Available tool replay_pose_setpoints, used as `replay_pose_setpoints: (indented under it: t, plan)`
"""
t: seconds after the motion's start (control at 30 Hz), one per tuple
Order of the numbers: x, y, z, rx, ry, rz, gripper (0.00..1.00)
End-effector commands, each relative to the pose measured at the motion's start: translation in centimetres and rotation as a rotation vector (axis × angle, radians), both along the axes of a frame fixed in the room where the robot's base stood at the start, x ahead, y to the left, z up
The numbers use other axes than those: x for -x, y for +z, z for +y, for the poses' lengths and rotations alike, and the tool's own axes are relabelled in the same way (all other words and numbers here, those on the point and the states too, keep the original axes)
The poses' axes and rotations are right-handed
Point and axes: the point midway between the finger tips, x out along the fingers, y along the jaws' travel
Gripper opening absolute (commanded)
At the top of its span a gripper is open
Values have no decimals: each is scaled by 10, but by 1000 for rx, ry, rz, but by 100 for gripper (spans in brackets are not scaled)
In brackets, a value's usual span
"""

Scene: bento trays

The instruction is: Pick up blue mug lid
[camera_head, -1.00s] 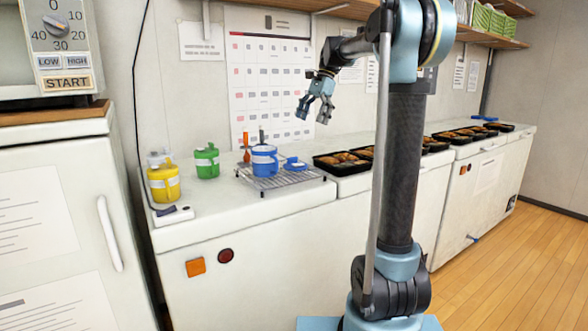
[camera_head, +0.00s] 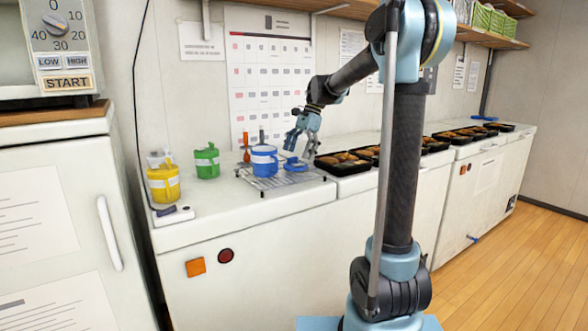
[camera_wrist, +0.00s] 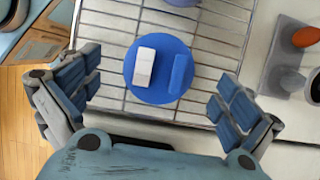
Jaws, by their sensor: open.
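The blue mug lid (camera_wrist: 157,91) lies on a wire rack, a round disc with a raised blue handle and a white label on top. It also shows in the head view (camera_head: 296,165), to the right of the blue mug (camera_head: 264,163). The mug's edge (camera_wrist: 182,2) shows at the top of the wrist view. My gripper (camera_head: 300,149) is open and empty above the lid. In the wrist view my gripper (camera_wrist: 158,101) has its fingers spread to the left and right of the lid, apart from it.
The wire rack (camera_head: 282,181) sits on the white counter. A green mug (camera_head: 207,163) and a yellow mug (camera_head: 163,184) stand to the left. Black food trays (camera_head: 342,168) are close on the right. A red-handled utensil (camera_head: 246,150) stands behind the blue mug.

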Motion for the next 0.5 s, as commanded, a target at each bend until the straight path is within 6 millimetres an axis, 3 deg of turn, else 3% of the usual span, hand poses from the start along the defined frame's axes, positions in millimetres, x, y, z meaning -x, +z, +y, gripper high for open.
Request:
replay_pose_setpoints:
  t: [0.2, 0.5]
  plan:
    - [5, -22, 9, 0, 0, 0, 99]
    - [6, -25, 10, 0, 0, 0, 99]
